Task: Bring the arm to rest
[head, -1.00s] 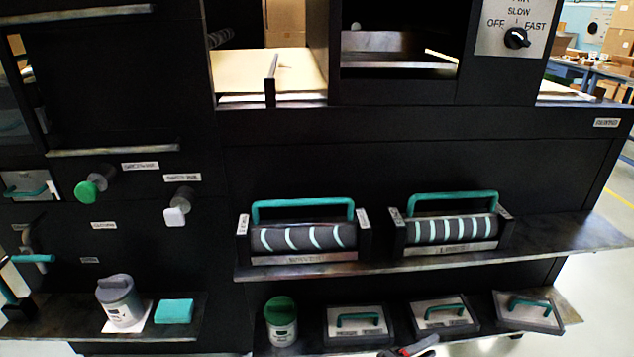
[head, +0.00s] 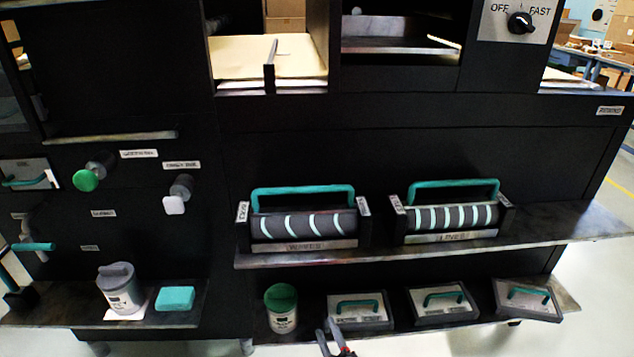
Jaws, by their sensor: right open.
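My right gripper (head: 329,330) shows at the bottom edge, just right of the green-lidded jar (head: 281,308) and in front of the leftmost teal-handled plate (head: 359,311) on the lower shelf. Its fingers point up in the picture and stand apart, with nothing seen between them. Whether it touches the plate cannot be told. Most of its arm is below the frame. My left gripper is not in view.
Two patterned rollers with teal handles, one with curved stripes (head: 304,226) and one with straight stripes (head: 454,217), sit on the upper shelf. More teal-handled plates (head: 443,302) stand at right. A grey-lidded jar (head: 120,290) and teal block (head: 175,298) are at left.

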